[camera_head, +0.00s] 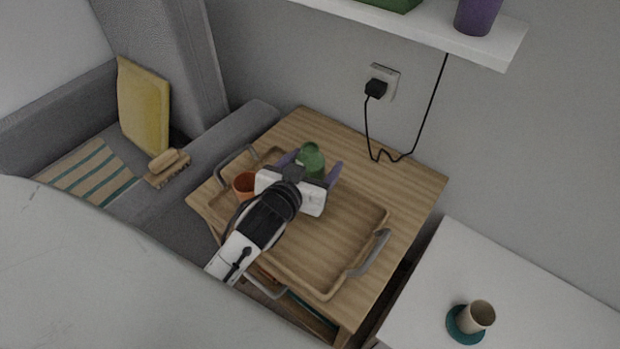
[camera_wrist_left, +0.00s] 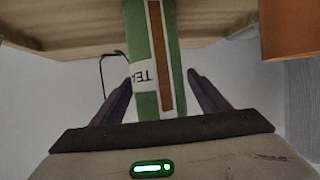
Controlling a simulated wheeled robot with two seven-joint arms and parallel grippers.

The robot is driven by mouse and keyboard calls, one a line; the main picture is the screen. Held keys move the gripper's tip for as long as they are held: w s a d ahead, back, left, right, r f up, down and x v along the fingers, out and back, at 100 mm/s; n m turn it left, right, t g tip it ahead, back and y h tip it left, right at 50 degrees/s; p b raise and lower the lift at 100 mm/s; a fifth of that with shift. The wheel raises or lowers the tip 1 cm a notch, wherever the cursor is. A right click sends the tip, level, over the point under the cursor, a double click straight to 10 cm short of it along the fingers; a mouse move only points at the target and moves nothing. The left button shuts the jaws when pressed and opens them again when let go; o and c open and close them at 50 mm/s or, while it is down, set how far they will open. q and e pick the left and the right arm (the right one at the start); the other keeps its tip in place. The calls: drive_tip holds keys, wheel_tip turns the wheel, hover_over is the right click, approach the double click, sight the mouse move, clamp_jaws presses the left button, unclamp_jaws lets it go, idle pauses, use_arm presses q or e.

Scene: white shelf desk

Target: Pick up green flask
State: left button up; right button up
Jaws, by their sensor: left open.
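The green flask (camera_head: 311,158) stands at the far left part of the wooden tray (camera_head: 340,239). In the left wrist view the green flask (camera_wrist_left: 143,60) shows a brown stripe and a white label with letters that read "TEA". My left gripper (camera_head: 310,167) is open, with one purple finger on each side of the flask. In the left wrist view the fingers of my left gripper (camera_wrist_left: 160,90) leave gaps on both sides of it. My gripper body hides the lower part of the flask in the head view. My right gripper is not in view.
An orange cup (camera_head: 243,187) stands close to the left of my gripper. The tray has raised handles and sits on a wooden table (camera_head: 408,182). A white shelf (camera_head: 440,37) is above. A beige cup (camera_head: 478,316) stands on a white surface at right.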

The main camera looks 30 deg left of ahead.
use_arm(q)
drive_tip(key=shift+w+a+f, duration=0.1)
drive_tip(key=shift+w+f, duration=0.15)
drive_tip(key=shift+w, duration=0.35)
drive_tip(key=c, duration=1.4)
drive_tip(key=shift+r, duration=0.15)
drive_tip(key=shift+c, duration=0.5)
